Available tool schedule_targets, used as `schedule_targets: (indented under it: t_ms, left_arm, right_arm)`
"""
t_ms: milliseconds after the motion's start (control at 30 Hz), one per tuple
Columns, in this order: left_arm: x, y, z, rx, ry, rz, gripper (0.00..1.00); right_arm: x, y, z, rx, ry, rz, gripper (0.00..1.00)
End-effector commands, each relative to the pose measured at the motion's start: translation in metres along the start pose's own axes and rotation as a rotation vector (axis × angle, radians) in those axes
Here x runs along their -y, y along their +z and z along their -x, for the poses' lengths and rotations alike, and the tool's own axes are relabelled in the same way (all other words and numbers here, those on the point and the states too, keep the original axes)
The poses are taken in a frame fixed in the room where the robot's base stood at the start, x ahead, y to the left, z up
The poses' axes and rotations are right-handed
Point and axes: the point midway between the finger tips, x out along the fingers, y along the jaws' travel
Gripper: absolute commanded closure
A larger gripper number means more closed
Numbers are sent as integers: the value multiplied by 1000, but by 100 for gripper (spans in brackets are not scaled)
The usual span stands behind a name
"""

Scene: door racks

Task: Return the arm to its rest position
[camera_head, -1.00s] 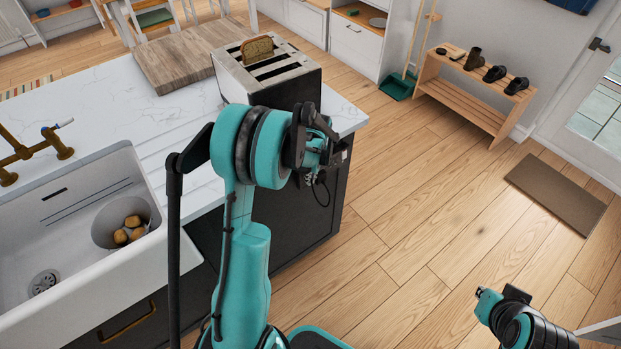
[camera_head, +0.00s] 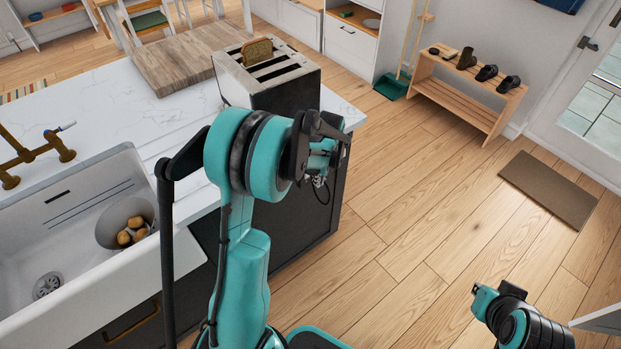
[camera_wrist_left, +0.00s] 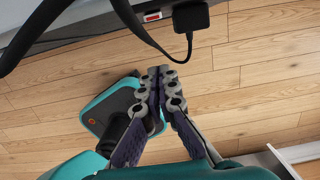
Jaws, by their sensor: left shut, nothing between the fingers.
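My left arm (camera_head: 243,275) rises teal and black from the bottom of the head view, its wrist bent in front of the counter's corner and the toaster. In the left wrist view my left gripper (camera_wrist_left: 159,73) is shut with its fingertips together and nothing between them. It hangs over the wood floor, with my teal base below it. In the head view the fingers are hard to make out behind the wrist. Part of my right arm (camera_head: 520,318) shows at the lower right; its gripper is out of view.
A toaster (camera_head: 290,97) with a bread slice (camera_head: 257,51) stands on the white counter (camera_head: 95,100) beside a wooden board (camera_head: 190,55). The sink (camera_head: 85,235) holds a bowl of potatoes. A shoe rack (camera_head: 465,95) and doormat (camera_head: 548,188) lie right, across open floor.

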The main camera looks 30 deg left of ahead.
Motion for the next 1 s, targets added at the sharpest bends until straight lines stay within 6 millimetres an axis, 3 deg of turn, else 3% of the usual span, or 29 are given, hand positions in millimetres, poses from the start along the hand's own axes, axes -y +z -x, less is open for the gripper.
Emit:
schedule_targets:
  t_ms: [33, 100, 300, 700, 867, 1000]
  left_arm:
    - [0, -3, 18, 0, -1, -2, 100]
    - [0, -6, 34, 0, -1, -2, 100]
    - [0, -14, 63, 0, 0, -1, 100]
    - [-1, -18, 76, 1, -5, 17, 100]
    - [-12, -32, 105, 12, -61, 204, 100]
    - [-33, -57, 145, 2, -162, 530, 100]
  right_arm:
    - [0, -8, 9, -1, 0, 0, 100]
    - [0, -11, 14, -1, 0, 0, 100]
    - [0, -17, 22, -1, 0, 0, 100]
    - [0, -18, 24, 0, 0, 0, 100]
    - [0, -18, 24, 0, 0, 0, 100]
    - [0, -18, 24, 0, 0, 0, 100]
